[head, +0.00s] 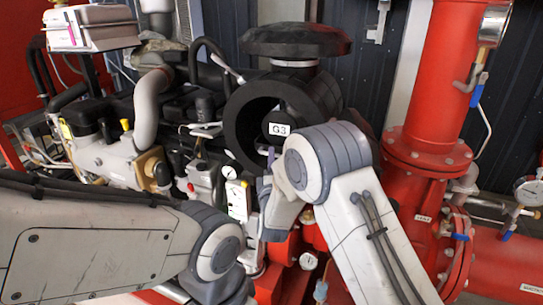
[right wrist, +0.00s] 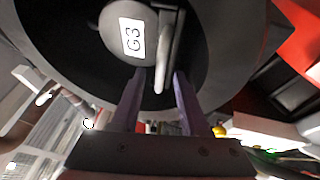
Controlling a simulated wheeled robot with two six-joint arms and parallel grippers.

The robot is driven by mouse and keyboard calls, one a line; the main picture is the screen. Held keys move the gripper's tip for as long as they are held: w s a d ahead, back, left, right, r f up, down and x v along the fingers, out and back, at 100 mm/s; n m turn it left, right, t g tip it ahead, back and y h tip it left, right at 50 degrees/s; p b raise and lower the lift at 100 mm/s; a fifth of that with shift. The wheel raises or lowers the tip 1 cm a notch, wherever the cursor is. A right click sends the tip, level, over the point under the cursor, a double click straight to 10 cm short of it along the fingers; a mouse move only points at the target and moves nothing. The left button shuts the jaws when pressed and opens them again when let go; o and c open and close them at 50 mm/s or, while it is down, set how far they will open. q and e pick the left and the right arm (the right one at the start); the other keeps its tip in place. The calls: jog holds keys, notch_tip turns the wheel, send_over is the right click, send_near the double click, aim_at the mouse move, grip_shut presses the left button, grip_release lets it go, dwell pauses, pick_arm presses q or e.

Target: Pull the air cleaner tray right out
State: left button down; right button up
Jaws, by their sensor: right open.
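The black round air cleaner housing (head: 240,125) has its open end toward me. Inside sits the tray, a dark round plate labelled G3 (head: 276,129); its face also shows in the right wrist view (right wrist: 118,30). A grey bar-like handle (right wrist: 166,50) stands out beside the label. My right gripper (head: 267,155) is at the lower part of the opening, partly hidden by my own arm. In the right wrist view its purple fingers (right wrist: 160,74) are open, with the handle's lower end between the tips; contact cannot be told. My left gripper is out of sight.
A black domed cap (head: 295,40) sits above the housing. The engine (head: 110,150) fills the left side. A thick red pipe (head: 447,75) with flanges and a gauge (head: 494,25) stands at the right. Little free room shows around the housing.

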jog(key=shift+w, duration=0.3)
grip_shut()
dwell(1.3)
